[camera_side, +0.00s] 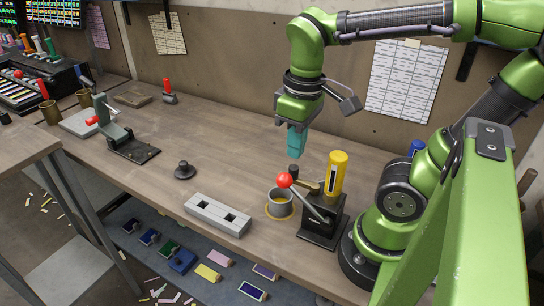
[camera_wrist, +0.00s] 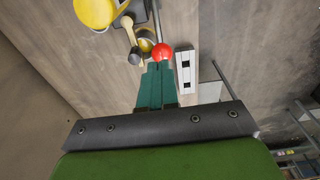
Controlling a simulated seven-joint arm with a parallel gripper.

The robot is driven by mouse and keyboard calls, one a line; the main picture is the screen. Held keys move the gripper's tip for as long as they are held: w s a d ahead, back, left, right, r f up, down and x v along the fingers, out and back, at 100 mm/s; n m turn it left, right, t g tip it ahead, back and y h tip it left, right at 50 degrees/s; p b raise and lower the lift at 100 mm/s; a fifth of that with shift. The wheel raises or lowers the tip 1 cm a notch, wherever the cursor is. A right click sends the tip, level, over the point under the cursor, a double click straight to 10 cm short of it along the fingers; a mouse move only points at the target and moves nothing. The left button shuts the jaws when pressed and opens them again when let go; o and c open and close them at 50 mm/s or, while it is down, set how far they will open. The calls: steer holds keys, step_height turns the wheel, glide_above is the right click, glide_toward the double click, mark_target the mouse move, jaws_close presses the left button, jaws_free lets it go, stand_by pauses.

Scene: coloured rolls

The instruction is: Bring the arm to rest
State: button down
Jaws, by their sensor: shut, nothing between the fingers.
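My gripper (camera_side: 296,157) is the teal-fingered end of the green arm. In the side view it hangs fingers down above the wooden bench (camera_side: 160,183), above and behind the black press with the red ball handle (camera_side: 284,180). In the wrist view my gripper's fingers (camera_wrist: 157,66) are together with nothing between them. They point toward the red ball (camera_wrist: 162,53) and stay apart from the bench top.
A yellow cylinder (camera_side: 337,174) stands upright at the press, with a small cup (camera_side: 279,204) beside it. A grey block with two square holes (camera_side: 217,214) lies near the front edge. A small black knob (camera_side: 185,170) sits left.

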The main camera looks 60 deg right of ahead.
steer(key=shift+s+r, duration=0.25)
steer(key=shift+r, duration=0.6)
steer(key=w+t, duration=0.1)
steer(key=w+m+t, duration=0.1)
steer(key=w+a+m+t+y, duration=0.1)
steer(key=shift+w+f, duration=0.1)
steer(key=shift+f, duration=0.3)
steer(key=shift+w+a+r+m+t+y, duration=0.1)
steer(key=shift+w+r+m+t+y, duration=0.15)
steer(key=shift+m+t, duration=0.45)
steer(key=shift+w+a+r+m+t+y, duration=0.1)
steer(key=shift+r+m+t+y, duration=0.25)
steer(key=shift+t, duration=0.65)
